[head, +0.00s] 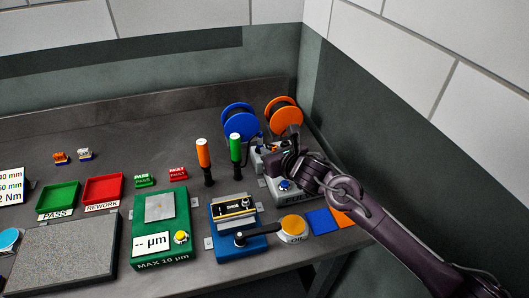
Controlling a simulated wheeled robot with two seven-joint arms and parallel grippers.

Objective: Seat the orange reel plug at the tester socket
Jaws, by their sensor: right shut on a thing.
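The orange reel (284,115) stands upright at the back right of the bench, next to the blue reel (239,121). My right gripper (272,160) is in front of the reels, over the back of the grey tester box (277,192) with a blue knob. It is shut on the orange reel's plug, which is small and mostly hidden by the dark fingers. The tester socket cannot be made out behind my gripper and wrist. My left gripper is not in view.
An orange-handled tool (203,154) and a green-handled tool (236,150) stand upright left of the tester. A blue fixture (226,213) with a black lever and an OIL pot (293,226) are in front. A wall closes the right side.

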